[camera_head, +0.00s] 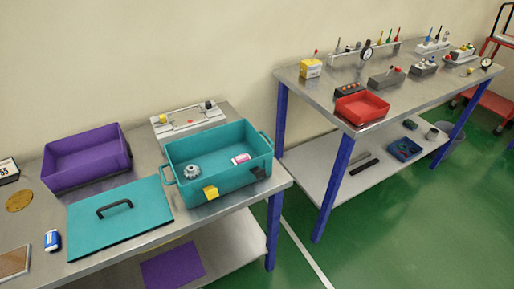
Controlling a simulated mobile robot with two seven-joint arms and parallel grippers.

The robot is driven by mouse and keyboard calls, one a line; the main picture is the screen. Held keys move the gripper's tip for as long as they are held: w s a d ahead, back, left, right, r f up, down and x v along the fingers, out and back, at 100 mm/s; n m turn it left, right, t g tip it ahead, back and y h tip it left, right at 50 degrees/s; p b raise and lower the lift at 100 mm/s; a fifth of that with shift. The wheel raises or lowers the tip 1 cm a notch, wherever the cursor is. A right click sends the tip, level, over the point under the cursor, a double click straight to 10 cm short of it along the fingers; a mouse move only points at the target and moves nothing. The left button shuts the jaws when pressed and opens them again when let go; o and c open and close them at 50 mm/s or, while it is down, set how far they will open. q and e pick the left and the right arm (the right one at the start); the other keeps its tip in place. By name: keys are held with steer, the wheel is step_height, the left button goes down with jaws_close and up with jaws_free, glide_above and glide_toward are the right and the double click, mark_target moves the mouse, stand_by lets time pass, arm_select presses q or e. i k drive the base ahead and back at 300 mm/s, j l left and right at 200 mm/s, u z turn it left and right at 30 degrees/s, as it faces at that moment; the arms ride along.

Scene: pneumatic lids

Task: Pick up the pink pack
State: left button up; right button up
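A small pink-and-white pack (241,159) lies inside the open teal box (197,147), toward its right side. The box stands on the metal table on the left and has a handle at each end. The pack lies apart from a grey gear-like part (192,171) in the left of the same box. The box's front wall stands close in front of the pack. Neither of my grippers is in the head view.
A yellow block (210,193) and a dark latch (258,173) sit at the box's front. A teal lid (119,216) with a black handle lies to the left, before a purple box (87,158). A blue-and-white pack (52,240) lies beside the lid. A second table (310,90) stands at right.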

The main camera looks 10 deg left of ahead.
mark_target(239, 159)
steer(key=i+l+u, duration=0.2)
steer(key=u, duration=0.2)
steer(key=i+l+u, duration=0.2)
steer(key=l+u, duration=0.2)
